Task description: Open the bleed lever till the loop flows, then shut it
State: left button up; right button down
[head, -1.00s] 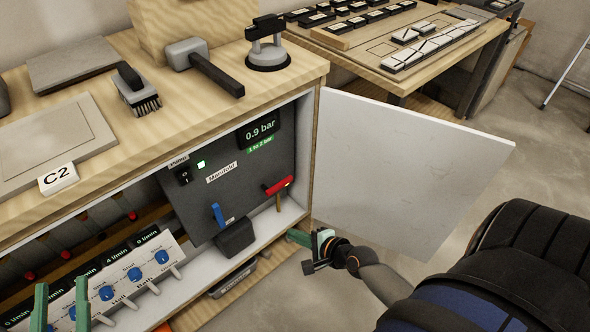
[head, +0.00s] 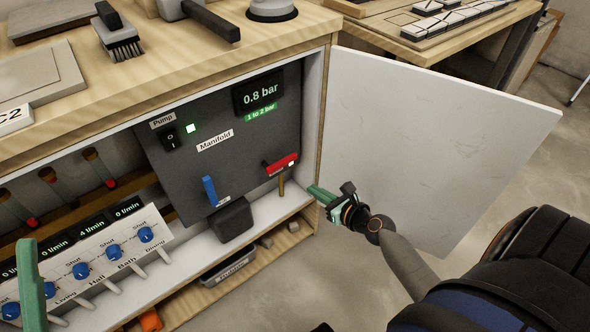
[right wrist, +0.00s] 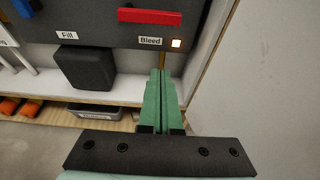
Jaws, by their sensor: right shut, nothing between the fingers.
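The red bleed lever (head: 281,164) lies crosswise on the dark manifold panel (head: 165,165). In the right wrist view the lever (right wrist: 160,16) is level, above the Bleed label and a small lit lamp (right wrist: 176,43). My right gripper (head: 318,194) is shut and empty, below and right of the lever; its tips (right wrist: 162,78) point toward the brass pipe beneath it, apart from the red handle. The display (head: 260,94) reads 0.8 bar, with 1 to 2 bar below. One flow readout (head: 93,227) shows 4 l/min; other legible ones show 0. Only one left gripper finger (head: 29,285) shows.
A blue fill lever (head: 210,191) and a dark block (head: 233,218) are left of the bleed lever. Blue valve knobs (head: 113,249) line the lower left. The pump switch (head: 170,137) has a green lamp beside it.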

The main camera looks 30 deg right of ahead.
jog(key=shift+w, duration=0.1)
jog(key=d+b+x, duration=0.1)
jog(key=b+x, duration=0.3)
jog(key=x, duration=0.5)
jog(key=r, duration=0.1)
jog(key=r+p, duration=0.1)
jog(key=a+r+p, duration=0.1)
jog(key=shift+w+r, duration=0.3)
jog(key=shift+w, duration=0.05)
jog(key=shift+r+n+p, duration=0.25)
jog(key=shift+n+p, duration=0.05)
jog(key=shift+p, duration=0.2)
jog(key=shift+r+h+p, duration=0.1)
jog(key=shift+h+p, duration=0.2)
